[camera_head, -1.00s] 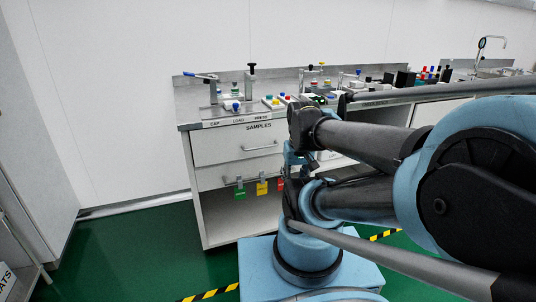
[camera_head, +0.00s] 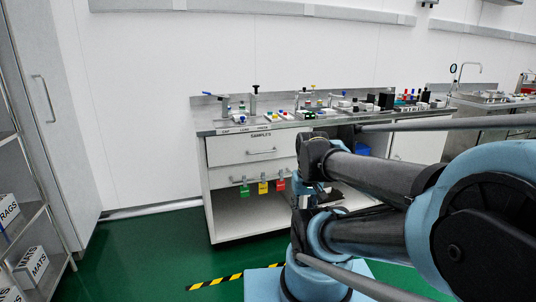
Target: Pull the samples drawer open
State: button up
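The samples drawer (camera_head: 233,150) is a white front under the "SAMPLES" label, left of centre. It looks shut, flush with the cabinet. Its thin metal bar handle (camera_head: 262,151) runs across the middle of the front. My arm fills the right side and is folded back on itself. My gripper (camera_head: 304,202) seems to hang below the dark wrist joint, right of the drawer in the picture and apart from its handle. Its fingers are small and partly hidden by my arm, so I cannot tell whether they are open.
Green (camera_head: 245,191), yellow (camera_head: 263,187) and red (camera_head: 281,184) tags hang below the drawer, above an open shelf (camera_head: 245,215). Small items stand on the steel worktop (camera_head: 208,124). A rack (camera_head: 45,215) with labelled boxes stands left. Green floor (camera_head: 140,250) is clear before the cabinet.

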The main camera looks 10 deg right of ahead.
aim_at(226, 149)
jog(key=u, duration=0.9)
jog(key=i, duration=1)
